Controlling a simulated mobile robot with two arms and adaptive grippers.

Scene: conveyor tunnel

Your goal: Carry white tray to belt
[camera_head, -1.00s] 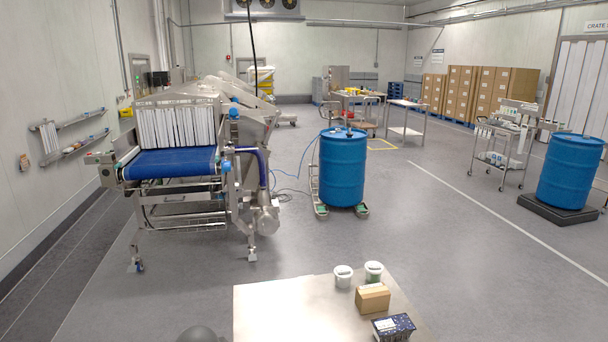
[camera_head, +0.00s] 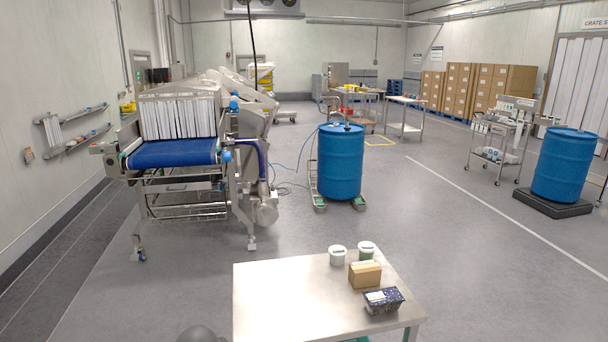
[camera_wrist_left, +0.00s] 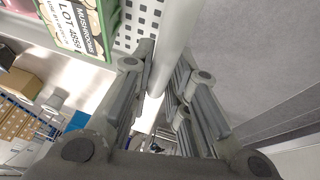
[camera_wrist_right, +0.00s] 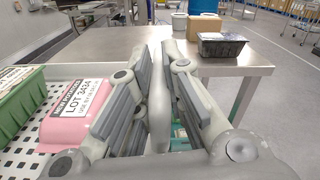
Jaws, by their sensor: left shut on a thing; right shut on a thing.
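The white tray (camera_wrist_left: 139,25) has a perforated base and a pale rim. In the left wrist view my left gripper (camera_wrist_left: 165,58) is shut on the rim. A green mushroom punnet (camera_wrist_left: 80,28) is in the tray. In the right wrist view my right gripper (camera_wrist_right: 154,50) is shut on the opposite rim of the tray (camera_wrist_right: 95,71). A pink punnet (camera_wrist_right: 62,112) and a green punnet (camera_wrist_right: 18,95) sit inside. The blue belt (camera_head: 172,153) is at the left in the head view, on a steel machine. The tray and both grippers are outside the head view.
A steel table (camera_head: 285,300) stands in front, with two tubs (camera_head: 337,256), a cardboard box (camera_head: 365,275) and a dark punnet (camera_head: 383,300). A blue drum (camera_head: 341,165) stands beyond it. Open floor (camera_head: 190,285) lies between table and belt machine.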

